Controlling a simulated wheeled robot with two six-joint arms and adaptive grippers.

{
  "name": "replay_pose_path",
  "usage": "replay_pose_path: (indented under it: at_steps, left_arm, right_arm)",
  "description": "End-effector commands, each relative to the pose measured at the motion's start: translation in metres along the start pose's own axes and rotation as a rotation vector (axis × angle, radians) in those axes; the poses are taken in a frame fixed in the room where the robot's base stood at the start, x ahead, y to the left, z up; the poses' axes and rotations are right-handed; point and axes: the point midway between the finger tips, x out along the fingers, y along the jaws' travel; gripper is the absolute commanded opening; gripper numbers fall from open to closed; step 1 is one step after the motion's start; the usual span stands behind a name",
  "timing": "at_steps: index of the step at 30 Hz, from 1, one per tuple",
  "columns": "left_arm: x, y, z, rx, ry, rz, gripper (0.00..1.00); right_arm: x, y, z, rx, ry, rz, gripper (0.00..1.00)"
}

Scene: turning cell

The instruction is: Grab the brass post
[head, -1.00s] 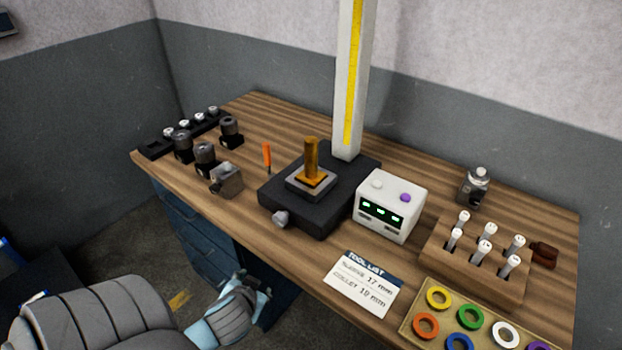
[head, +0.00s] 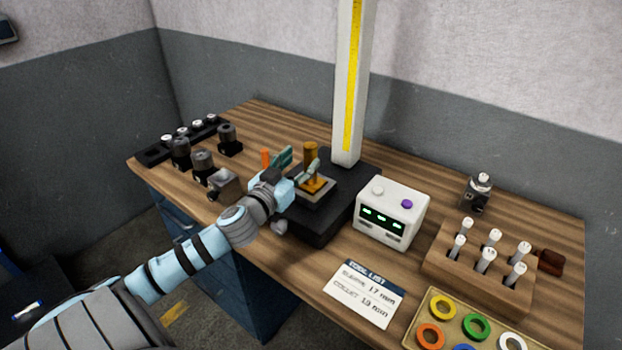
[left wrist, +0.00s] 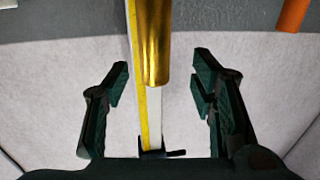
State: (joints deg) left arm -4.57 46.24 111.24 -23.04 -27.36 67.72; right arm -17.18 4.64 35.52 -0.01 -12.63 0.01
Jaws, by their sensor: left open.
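The brass post (head: 311,157) stands upright on a square brass base on the black block (head: 327,231) in the middle of the bench. My left gripper (head: 300,163) reaches in from the left, close to the post, with its green fingers spread. In the left wrist view the post (left wrist: 153,45) hangs into the picture from the top, between the lines of the two open fingers (left wrist: 158,80). The fingers do not touch it there. The foot of the post is partly hidden by a finger in the head view. My right gripper does not show.
A white column (head: 350,90) with a yellow strip rises just behind the post. A white display box (head: 391,215) stands to the right. An orange-handled tool (head: 265,157) stands beside my left gripper. Dark holders (head: 203,168) stand at left; a wooden rack (head: 470,268) is at right.

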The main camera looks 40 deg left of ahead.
Motion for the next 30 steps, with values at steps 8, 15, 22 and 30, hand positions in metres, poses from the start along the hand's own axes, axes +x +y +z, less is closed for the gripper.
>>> replay_pose_path:
  at_steps: [8,15,22,30]
  left_arm:
    - [0.047,0.006,-0.003,-0.005,0.0,-0.001,0.51]
    - [0.05,0.006,0.0,0.0,-0.001,0.001,0.48]
    - [0.05,0.005,0.0,0.0,-0.002,0.0,0.11]
    - [0.05,0.005,0.0,0.0,-0.002,0.0,0.0]
  right_arm:
    - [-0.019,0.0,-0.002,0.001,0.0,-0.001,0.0]
    - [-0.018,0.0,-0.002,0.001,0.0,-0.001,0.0]
    - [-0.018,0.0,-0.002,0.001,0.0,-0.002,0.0]
    - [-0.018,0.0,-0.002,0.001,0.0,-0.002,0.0]
